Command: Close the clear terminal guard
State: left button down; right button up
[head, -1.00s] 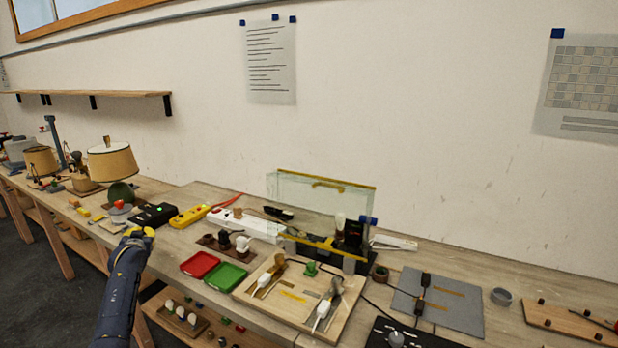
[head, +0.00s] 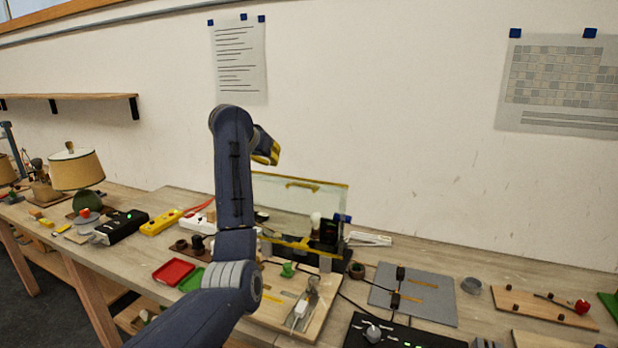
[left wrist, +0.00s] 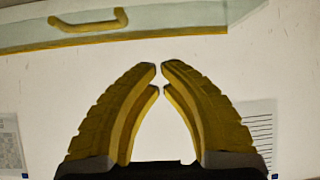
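The clear terminal guard (head: 312,202) stands raised and open behind the terminal area in the head view. It has a yellow edge and a yellow handle (head: 303,184) along its top. My left gripper (head: 275,153) is up in the air above and left of the guard, apart from it. In the left wrist view, my left gripper's yellow fingers (left wrist: 160,67) have their tips almost together with nothing between them. That view also shows the guard's pane (left wrist: 170,20) and handle (left wrist: 92,22) at the top. My right gripper is not in view.
My left arm covers part of the bench. The wall behind is bare near the guard.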

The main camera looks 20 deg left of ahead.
pick_arm(q)
jog(key=m+g, duration=0.1)
jog(key=g, duration=0.1)
send_over(295, 179)
jog(key=shift+a+f, duration=0.1)
jog(key=shift+f, duration=0.15)
jog(key=shift+w+f, duration=0.15)
jog(key=x, duration=0.9)
jog(key=shift+w+d, duration=0.25)
jog(key=shift+w, duration=0.05)
jog(key=shift+f, duration=0.1)
jog(key=shift+d, duration=0.1)
